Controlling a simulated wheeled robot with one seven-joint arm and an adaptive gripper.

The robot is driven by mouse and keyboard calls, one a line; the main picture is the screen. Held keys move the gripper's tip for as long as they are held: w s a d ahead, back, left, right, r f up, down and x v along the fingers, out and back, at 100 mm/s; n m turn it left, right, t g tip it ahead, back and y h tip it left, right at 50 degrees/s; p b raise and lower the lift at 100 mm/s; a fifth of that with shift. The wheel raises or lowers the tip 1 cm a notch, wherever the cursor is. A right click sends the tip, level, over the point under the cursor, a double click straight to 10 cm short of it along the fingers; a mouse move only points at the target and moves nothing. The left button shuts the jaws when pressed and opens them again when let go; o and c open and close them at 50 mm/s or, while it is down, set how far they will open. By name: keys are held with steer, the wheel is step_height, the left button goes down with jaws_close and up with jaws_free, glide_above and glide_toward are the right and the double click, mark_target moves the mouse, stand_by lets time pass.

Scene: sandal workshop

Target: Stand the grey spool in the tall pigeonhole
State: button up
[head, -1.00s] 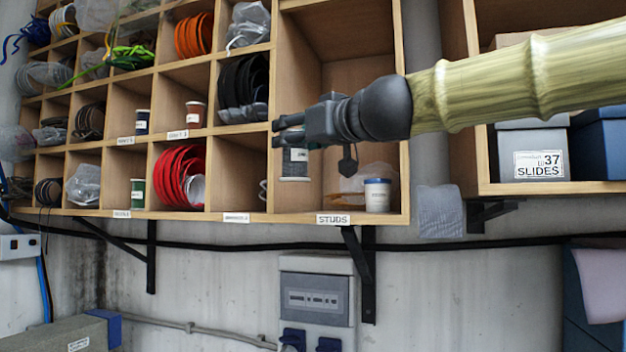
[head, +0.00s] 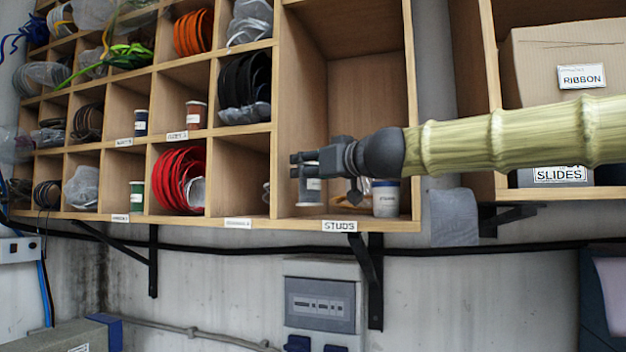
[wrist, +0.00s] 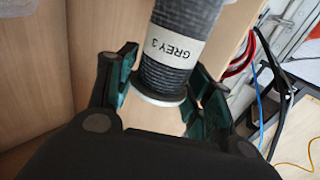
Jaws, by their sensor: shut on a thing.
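The grey spool (head: 312,196) is in the lower left part of the tall pigeonhole (head: 368,95), the one marked STUDS. It looks upright, partly hidden by my gripper (head: 300,166). In the wrist view, the spool (wrist: 172,65) is dark grey thread with a white flange and a label reading GREY 3. My gripper's fingers (wrist: 163,88) are on either side of it, shut on it. The spool's lower end is close to the pigeonhole floor; I cannot tell whether it touches.
Wooden dividers bound both sides. Red coils (head: 180,180) fill a bay to the left; a ribbon box (head: 535,65) is at right.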

mark_target(312, 178)
steer(key=shift+s+f, duration=0.55)
steer(key=shift+s, duration=0.35)
steer(key=shift+s+f, duration=0.1)
steer(key=shift+f, duration=0.2)
steer(key=shift+w+a+f, duration=0.1)
steer(key=shift+w+f, duration=0.5)
steer(key=shift+s+r, duration=0.2)
steer(key=shift+s, duration=0.2)
steer(key=shift+w+f, duration=0.1)
steer(key=shift+f, duration=0.1)
steer(key=o, duration=1.1)
steer(key=shift+w, duration=0.15)
steer(key=shift+s, duration=0.2)
steer(key=shift+r, duration=0.1)
